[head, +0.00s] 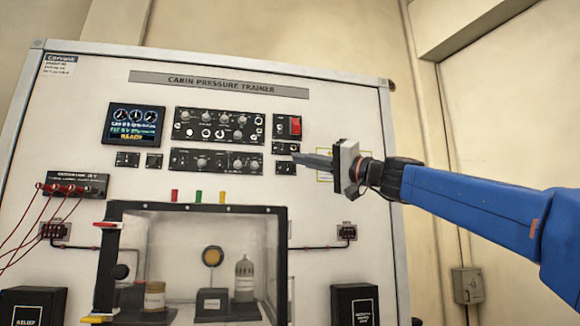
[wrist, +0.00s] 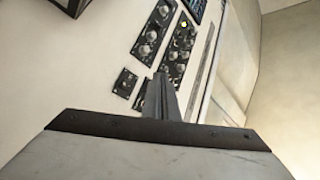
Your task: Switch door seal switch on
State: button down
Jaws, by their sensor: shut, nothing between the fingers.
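The white trainer panel (head: 75,130) stands upright and is headed "Cabin Pressure Trainer". My gripper (head: 296,157) is shut and empty, its fingertips in front of the panel's right half. They are between two small black switch plates, an upper one (head: 281,147) and a lower one (head: 285,168). I cannot read their labels, so I cannot tell which is the door seal switch. In the wrist view my shut fingers (wrist: 161,78) point at the panel beside a small plate (wrist: 125,83). Whether the tips touch the panel is unclear.
A red guarded switch (head: 295,125) is just above. Two black control strips (head: 222,129) with knobs lie to the left, beside a lit display (head: 135,124). A clear-fronted chamber (head: 200,209) juts out below. A grey wall box (head: 467,285) is at the far right.

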jog(key=w+a+r, duration=0.1)
jog(key=w+a, duration=0.1)
jog(key=w, duration=0.6)
jog(key=shift+w+a, duration=0.2)
jog(key=shift+w, duration=0.15)
dwell(2.1)
jog(key=shift+w+a, duration=0.15)
jog(key=shift+w, duration=0.15)
jog(key=shift+w+r, duration=0.15)
jog(key=shift+w, duration=0.05)
dwell(0.8)
jog(key=shift+s, duration=0.1)
jog(key=shift+s, duration=0.55)
jog(key=shift+s+d+f, duration=0.15)
jog(key=shift+s+d, duration=0.1)
jog(key=shift+s, duration=0.55)
jog(key=shift+s+d+f, duration=0.15)
jog(key=shift+s+d, duration=0.15)
jog(key=shift+s, duration=0.5)
jog(key=shift+s+d+f, duration=0.15)
jog(key=shift+s+d, duration=0.1)
jog(key=shift+s, duration=0.55)
